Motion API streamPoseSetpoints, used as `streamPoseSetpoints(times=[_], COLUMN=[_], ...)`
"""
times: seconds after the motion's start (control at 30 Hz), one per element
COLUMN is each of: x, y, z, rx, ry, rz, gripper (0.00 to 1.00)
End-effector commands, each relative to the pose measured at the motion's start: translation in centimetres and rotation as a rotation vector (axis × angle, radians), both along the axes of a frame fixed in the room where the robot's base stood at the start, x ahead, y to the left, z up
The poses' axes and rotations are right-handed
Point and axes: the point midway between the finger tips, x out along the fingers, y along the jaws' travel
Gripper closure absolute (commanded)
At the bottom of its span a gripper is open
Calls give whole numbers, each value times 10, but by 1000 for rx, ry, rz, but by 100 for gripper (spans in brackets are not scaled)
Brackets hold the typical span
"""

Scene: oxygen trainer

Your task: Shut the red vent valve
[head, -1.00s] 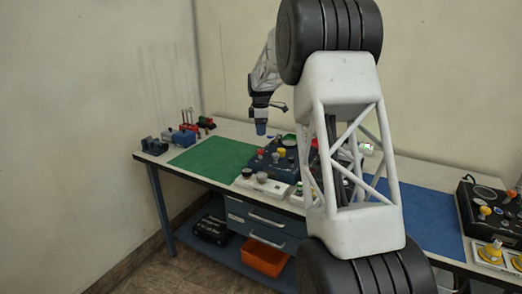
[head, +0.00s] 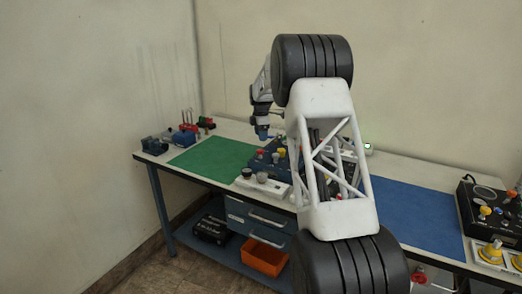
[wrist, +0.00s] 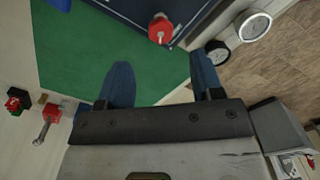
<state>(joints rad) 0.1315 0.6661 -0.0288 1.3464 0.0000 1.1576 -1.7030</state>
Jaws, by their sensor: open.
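The red valve knob (wrist: 161,29) stands on the dark blue trainer panel (wrist: 132,8), near its edge. In the head view a small red knob (head: 260,153) shows on the left part of the panel (head: 256,164), next to a yellow knob (head: 282,152). My gripper (wrist: 159,62) is open with its blue fingers apart and nothing between them. In the wrist view the red knob lies beyond the fingertips, roughly centred between them. In the head view my gripper (head: 262,134) is above the panel's left part. My arm hides the panel's right side.
A green mat (head: 214,155) lies left of the panel, and a white block with round gauges (head: 262,178) sits in front. Blue and red vises (head: 183,138) stand at the back left. A blue mat (head: 420,213) and another panel (head: 484,207) are to the right.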

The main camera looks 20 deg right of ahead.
Motion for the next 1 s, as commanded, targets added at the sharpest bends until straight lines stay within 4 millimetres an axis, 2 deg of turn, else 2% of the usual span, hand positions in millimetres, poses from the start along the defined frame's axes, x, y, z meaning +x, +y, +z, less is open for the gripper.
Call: streamPoseSetpoints(times=[0.27,0.7,1.0], x=[0,0,0], y=[0,0,0], z=[-17,-66,-77], rx=[0,0,-1], ry=[2,1,-1], rz=[0,-1,-1], gripper=[40,40,40])
